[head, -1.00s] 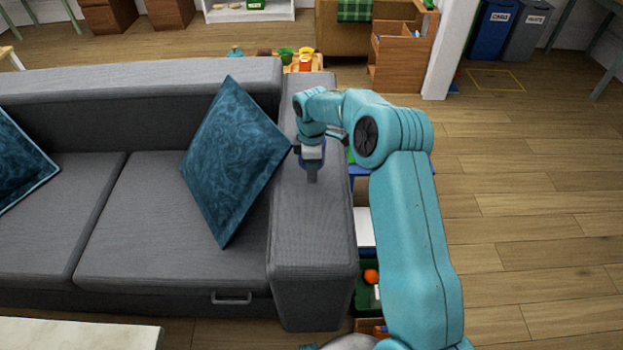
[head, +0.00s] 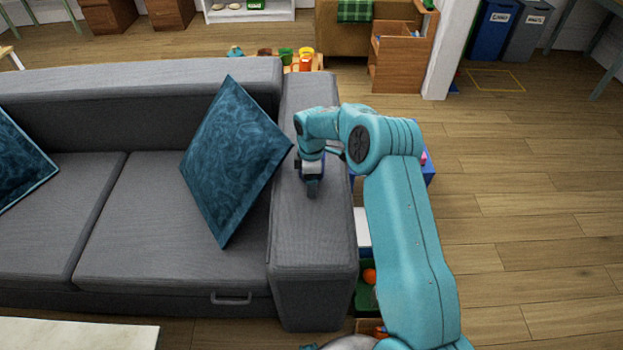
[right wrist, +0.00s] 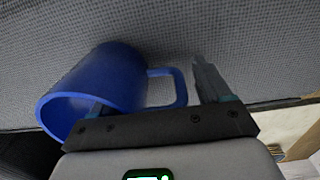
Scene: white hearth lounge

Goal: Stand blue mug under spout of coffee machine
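The blue mug (right wrist: 125,75) shows large in the right wrist view, its open rim toward the lower left and its handle toward the right. Grey sofa fabric is behind it. My right gripper (right wrist: 155,95) is open around the mug's wall and handle. One finger is at the mug's mouth, partly hidden; the other stands beyond the handle, with a gap. In the head view my right gripper (head: 312,188) is over the sofa's right armrest, and the wrist hides most of the mug. My left gripper and the coffee machine are not in view.
The grey sofa (head: 150,215) fills the left, with a teal cushion (head: 235,160) beside the armrest (head: 310,245). Bins with toys, including an orange ball (head: 369,276), stand right of the armrest. A pale table (head: 80,333) is at the lower left. The wooden floor at right is clear.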

